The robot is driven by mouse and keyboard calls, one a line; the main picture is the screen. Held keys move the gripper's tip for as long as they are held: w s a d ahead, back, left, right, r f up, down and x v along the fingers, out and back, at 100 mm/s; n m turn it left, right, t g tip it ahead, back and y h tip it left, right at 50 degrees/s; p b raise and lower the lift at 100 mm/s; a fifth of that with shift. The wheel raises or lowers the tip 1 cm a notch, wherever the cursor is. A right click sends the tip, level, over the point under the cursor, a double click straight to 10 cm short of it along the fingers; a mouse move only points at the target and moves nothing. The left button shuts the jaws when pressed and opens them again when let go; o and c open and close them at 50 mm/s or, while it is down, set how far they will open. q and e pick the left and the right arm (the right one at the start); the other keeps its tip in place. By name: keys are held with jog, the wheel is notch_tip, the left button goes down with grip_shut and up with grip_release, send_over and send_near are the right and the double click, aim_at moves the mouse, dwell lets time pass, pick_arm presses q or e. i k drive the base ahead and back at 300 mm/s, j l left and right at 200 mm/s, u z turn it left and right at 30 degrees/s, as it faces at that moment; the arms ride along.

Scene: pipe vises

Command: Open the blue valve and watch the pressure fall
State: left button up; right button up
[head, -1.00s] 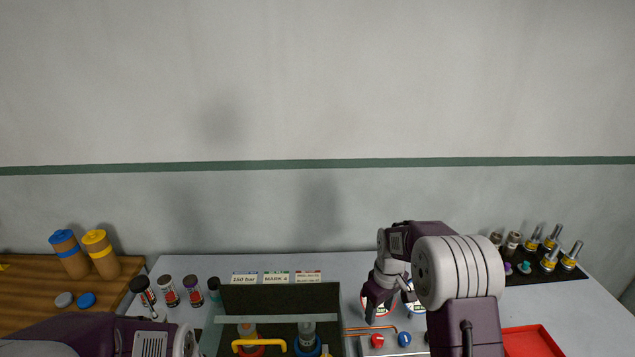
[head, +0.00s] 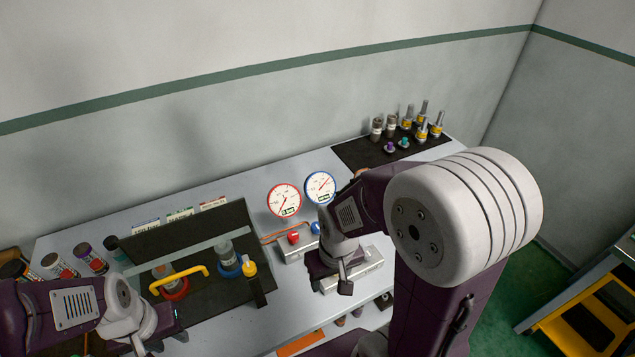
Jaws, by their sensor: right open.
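The blue valve knob (head: 315,228) is small and sits on a light manifold block on the bench, partly hidden by my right arm. A red valve knob (head: 293,238) is to its left. Behind them stand a red-rimmed gauge (head: 284,200) and a blue-rimmed gauge (head: 320,187), both with red needles; their figures are too small to read. My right gripper (head: 333,280) points down, open, just in front of the blue knob in the picture; I see no contact with it. My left gripper (head: 158,338) is at the lower left, its fingers too unclear to judge.
A dark vise tray (head: 205,238) with a yellow handle (head: 178,280) lies left of the valves. Capped cans (head: 90,258) stand at the left. A black mat (head: 352,153) with several fittings is at the back right. A yellow step (head: 585,325) is beyond the bench at right.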

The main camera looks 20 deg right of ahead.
aim_at(315, 228)
jog(key=k+l+z, duration=0.1)
jog(key=z, duration=0.75)
